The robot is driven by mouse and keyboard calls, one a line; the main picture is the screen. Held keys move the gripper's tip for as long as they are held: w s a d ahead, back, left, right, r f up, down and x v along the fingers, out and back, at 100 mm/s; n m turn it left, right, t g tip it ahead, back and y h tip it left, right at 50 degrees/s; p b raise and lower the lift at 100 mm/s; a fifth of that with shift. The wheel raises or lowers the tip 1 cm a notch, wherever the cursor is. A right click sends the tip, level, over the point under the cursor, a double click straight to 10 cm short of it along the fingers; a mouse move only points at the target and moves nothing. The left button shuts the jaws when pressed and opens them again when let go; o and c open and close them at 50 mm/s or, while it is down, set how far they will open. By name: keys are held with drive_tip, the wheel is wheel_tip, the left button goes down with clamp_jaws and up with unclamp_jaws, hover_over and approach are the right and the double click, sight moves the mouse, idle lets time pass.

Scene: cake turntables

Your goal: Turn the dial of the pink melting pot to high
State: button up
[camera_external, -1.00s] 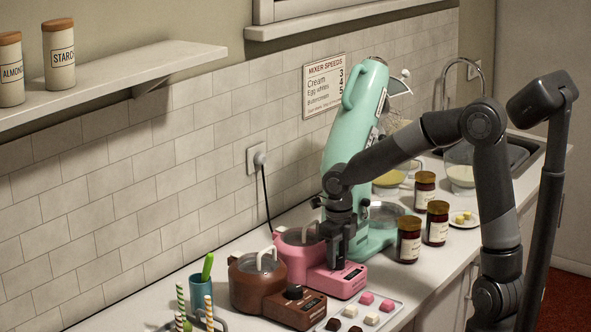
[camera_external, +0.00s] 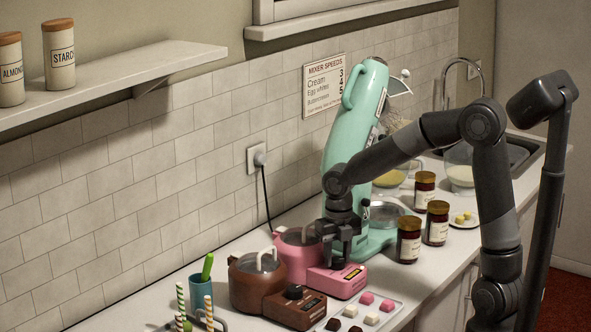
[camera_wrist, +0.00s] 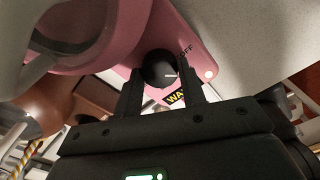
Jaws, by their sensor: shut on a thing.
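The pink melting pot (camera_external: 296,260) stands on the counter between the brown pot and the mint mixer. Its dial (camera_wrist: 157,68) is a black knob on the pink base in the wrist view, with a short white mark facing right. "OFF" is printed at its upper right. A dark display (camera_wrist: 176,97) with yellow letters starting "WA" is partly hidden by my right finger. My gripper (camera_wrist: 162,88) is shut on the dial, one finger on each side. In the external view my gripper (camera_external: 342,255) points down over the pot's base and hides the dial.
A brown pot (camera_external: 247,289) with its own black dial stands close on the left. A tray of sweets (camera_external: 388,318) lies in front. The mint mixer (camera_external: 352,135) and dark jars (camera_external: 409,243) stand behind and to the right.

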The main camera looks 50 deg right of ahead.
sight(337, 260)
drive_tip(key=m, duration=1.1)
drive_tip(key=shift+m, duration=0.4)
drive_tip(key=m, duration=1.1)
drive_tip(key=shift+m, duration=0.4)
drive_tip(key=o, duration=1)
drive_tip(key=shift+r, duration=0.1)
wheel_tip(337, 260, up, 11)
